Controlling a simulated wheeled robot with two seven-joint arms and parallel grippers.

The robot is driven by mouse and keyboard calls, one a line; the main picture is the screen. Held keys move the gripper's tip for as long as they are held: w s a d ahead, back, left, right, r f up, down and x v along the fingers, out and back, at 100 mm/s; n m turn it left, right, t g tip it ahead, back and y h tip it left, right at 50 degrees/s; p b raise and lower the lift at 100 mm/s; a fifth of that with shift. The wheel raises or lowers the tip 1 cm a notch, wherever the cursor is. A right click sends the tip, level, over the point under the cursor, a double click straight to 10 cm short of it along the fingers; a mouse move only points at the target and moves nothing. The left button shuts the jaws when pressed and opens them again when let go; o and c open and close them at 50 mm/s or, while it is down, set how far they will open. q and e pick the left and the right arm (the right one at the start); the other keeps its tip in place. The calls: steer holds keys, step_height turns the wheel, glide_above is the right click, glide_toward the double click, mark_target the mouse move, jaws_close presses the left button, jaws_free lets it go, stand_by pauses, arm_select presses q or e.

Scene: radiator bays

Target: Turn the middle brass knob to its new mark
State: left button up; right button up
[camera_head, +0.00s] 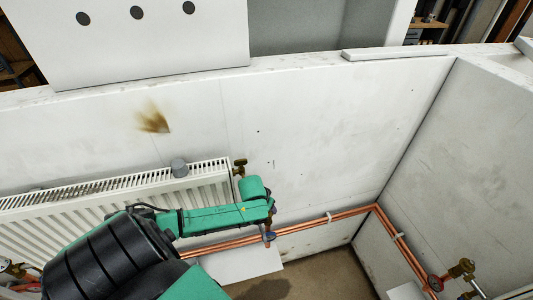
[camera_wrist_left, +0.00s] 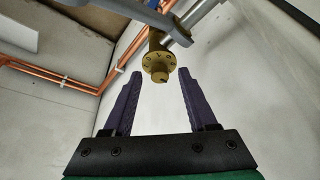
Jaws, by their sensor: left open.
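A brass knob (camera_wrist_left: 159,60) with a round, marked flange shows at the top centre of the left wrist view. It sits between and just beyond the purple fingertips of my left gripper (camera_wrist_left: 159,73). The fingers are open, with a visible gap on each side of the knob. I cannot read its marks clearly. In the head view a brass valve (camera_head: 240,165) stands at the radiator's right end, just above my left arm's green end. My left fingers are mostly hidden by the arm there. My right gripper is not in view.
Copper pipes (camera_head: 315,222) run low along the wall to the corner. Another brass valve (camera_head: 461,269) stands at lower right, and brass fittings (camera_head: 14,268) show at far left.

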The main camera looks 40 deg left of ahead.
arm_select(q)
steer(key=shift+r, duration=0.1)
steer(key=shift+s+r, duration=0.2)
steer(key=shift+r, duration=0.1)
steer(key=v, duration=1.3)
steer(key=shift+r, duration=0.35)
steer(key=shift+s, duration=0.1)
steer(key=shift+f, duration=0.1)
